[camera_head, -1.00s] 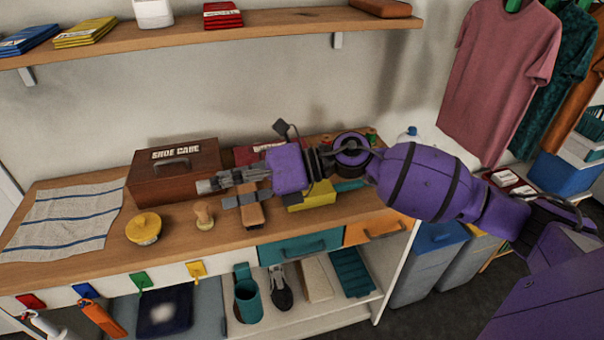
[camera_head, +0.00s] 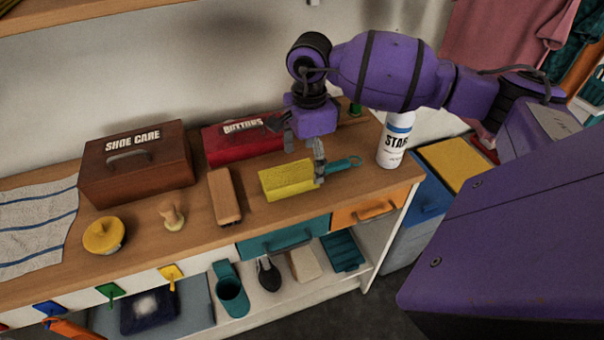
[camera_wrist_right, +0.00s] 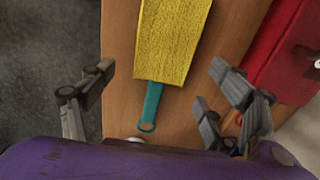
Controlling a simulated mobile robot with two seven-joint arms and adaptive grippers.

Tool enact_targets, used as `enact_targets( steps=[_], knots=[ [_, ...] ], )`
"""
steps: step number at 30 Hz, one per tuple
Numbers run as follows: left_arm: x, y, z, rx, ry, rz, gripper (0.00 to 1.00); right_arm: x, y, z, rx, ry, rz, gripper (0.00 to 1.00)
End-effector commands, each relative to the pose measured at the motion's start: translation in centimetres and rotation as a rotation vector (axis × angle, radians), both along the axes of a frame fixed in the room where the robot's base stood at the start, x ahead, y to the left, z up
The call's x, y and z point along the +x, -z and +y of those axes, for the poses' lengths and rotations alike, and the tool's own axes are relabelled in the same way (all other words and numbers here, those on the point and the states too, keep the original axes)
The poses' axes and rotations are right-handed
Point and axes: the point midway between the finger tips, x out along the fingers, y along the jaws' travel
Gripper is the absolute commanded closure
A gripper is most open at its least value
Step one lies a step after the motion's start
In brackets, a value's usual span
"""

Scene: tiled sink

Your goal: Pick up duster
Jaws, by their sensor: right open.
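The duster has a yellow fuzzy block (camera_head: 286,180) and a teal handle (camera_head: 345,164) with a ring end. It lies on the wooden counter, handle toward the right. My right gripper (camera_head: 318,162) points down at the handle end of the yellow block and partly covers it. In the right wrist view, the yellow block (camera_wrist_right: 172,40) and teal handle (camera_wrist_right: 151,105) lie between the widely spread fingers of my right gripper (camera_wrist_right: 163,72). The gripper is open and holds nothing. My left gripper is not in view.
A wooden brush (camera_head: 224,196) lies left of the duster. A red buttons box (camera_head: 240,142) and a brown shoe care box (camera_head: 136,165) stand behind. A white starch bottle (camera_head: 395,140) stands to the right. A yellow round tin (camera_head: 103,236) sits at the left front.

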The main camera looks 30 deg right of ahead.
Motion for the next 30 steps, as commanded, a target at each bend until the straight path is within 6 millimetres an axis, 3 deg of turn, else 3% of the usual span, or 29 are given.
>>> enact_targets(
  steps=[7, 16, 27, 30],
  knots=[
    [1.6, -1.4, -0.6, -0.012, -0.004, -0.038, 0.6, 0.1, 3.4, 0.3, 0.003, 0.001, -0.001, 0.2],
    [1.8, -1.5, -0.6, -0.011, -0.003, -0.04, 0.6, 0.2, 4.0, 0.3, 0.001, 0.0, -0.002, 0.2],
    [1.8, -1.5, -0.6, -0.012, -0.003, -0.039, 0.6, 0.2, 4.0, 0.3, 0.003, 0.0, -0.002, 0.68],
    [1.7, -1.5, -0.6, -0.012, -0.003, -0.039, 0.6, 0.2, 3.9, 0.3, 0.002, 0.0, -0.003, 0.69]
  ],
)
